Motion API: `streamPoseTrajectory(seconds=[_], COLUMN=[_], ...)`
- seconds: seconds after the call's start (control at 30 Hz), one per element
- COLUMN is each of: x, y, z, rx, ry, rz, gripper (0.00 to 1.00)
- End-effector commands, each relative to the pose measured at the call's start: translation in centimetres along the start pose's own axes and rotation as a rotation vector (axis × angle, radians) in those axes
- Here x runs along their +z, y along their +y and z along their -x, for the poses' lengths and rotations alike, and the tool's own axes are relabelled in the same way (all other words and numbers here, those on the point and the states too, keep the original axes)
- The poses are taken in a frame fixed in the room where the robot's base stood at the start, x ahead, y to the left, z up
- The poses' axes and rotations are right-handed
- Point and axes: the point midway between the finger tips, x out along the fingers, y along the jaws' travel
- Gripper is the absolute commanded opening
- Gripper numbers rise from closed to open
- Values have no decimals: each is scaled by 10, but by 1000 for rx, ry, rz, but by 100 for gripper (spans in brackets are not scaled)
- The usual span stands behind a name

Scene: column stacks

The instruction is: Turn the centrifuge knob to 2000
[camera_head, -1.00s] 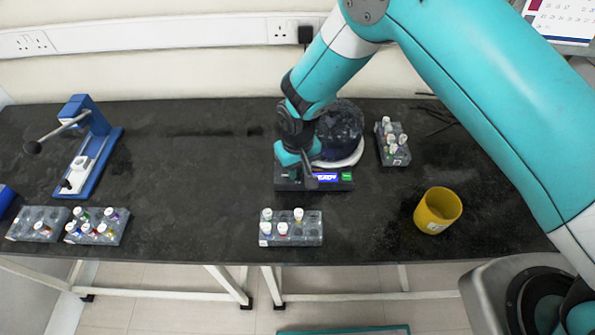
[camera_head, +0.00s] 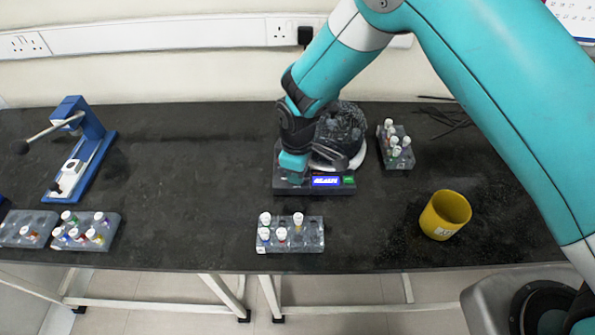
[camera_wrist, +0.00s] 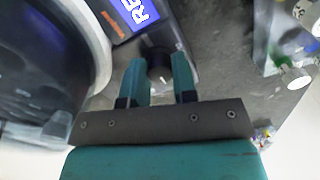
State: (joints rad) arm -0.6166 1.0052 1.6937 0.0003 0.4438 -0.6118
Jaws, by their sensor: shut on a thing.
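The centrifuge (camera_head: 341,124) stands at the back middle of the black bench, with a dark round top on a white rim. Its front panel has a lit blue display (camera_head: 325,181) and a small green light. The dark knob (camera_wrist: 160,72) shows in the wrist view between the two teal fingers of my gripper (camera_wrist: 161,80), with a pale mark on its face. In the head view my gripper (camera_head: 292,165) is at the left end of the front panel and hides the knob. The fingers are shut on the knob. The display's number cannot be read.
A tube rack (camera_head: 290,240) stands in front of the centrifuge, another rack (camera_head: 395,152) to its right. A yellow cup (camera_head: 445,214) stands at the right. A blue lever press (camera_head: 84,155) and more racks (camera_head: 88,241) are at the left. The bench between is clear.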

Motion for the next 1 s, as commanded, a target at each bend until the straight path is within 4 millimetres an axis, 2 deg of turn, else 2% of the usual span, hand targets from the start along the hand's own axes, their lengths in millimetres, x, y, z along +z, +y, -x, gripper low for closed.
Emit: streamPoseTrajectory(seconds=[0.67,0.7,0.8,1.0], x=[-2,-2,-2,-1], y=[0,0,0,0], z=[2,2,2,1], rx=[2,2,2,1], ry=[7,7,6,3], rz=[65,65,64,63], gripper=[2,31,52,52])
